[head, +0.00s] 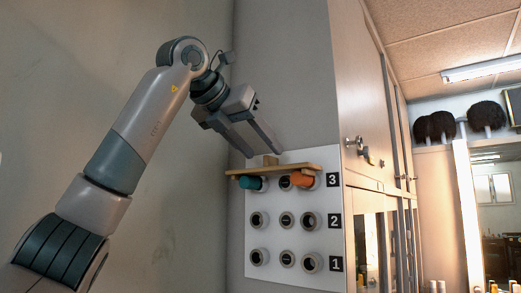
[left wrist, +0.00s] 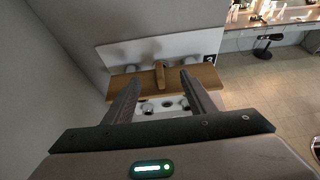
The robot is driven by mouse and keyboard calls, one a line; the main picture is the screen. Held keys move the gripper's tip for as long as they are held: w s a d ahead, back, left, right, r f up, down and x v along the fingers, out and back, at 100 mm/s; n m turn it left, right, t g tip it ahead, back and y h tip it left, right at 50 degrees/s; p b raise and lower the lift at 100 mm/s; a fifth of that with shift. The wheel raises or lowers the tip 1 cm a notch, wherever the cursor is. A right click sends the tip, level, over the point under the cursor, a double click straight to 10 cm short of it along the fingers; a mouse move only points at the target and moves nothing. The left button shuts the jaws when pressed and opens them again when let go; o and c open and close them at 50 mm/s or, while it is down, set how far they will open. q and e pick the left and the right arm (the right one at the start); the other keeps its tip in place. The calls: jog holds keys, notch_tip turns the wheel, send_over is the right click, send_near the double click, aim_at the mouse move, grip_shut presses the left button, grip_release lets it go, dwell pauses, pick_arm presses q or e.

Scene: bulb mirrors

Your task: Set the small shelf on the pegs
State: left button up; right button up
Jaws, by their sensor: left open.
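The small shelf (head: 300,168) is a thin wooden board with a small upright block (head: 270,160) on top. It lies across a teal peg (head: 254,183) and an orange peg (head: 301,180) in row 3 of the white panel, looking about level with a slight slope; it seems to touch both. My left gripper (head: 265,153) is open, its fingertips just above the board, on either side of the block. In the left wrist view, the board (left wrist: 122,88) shows beyond the fingers, and the block (left wrist: 160,73) stands between them with gaps. My right gripper is not in view.
The white panel (head: 272,240) has empty round sockets in rows 2 and 1 and number labels at its right. Wooden cabinet doors (head: 362,100) stand close at the right. A lit mirror and dark wigs (head: 442,125) are further back.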

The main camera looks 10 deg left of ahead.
pick_arm(q)
jog(key=shift+v, duration=1.75)
jog(key=b+v, duration=0.3)
jog(key=v, duration=1.4)
jog(key=shift+s, duration=0.2)
jog(key=shift+a, duration=0.15)
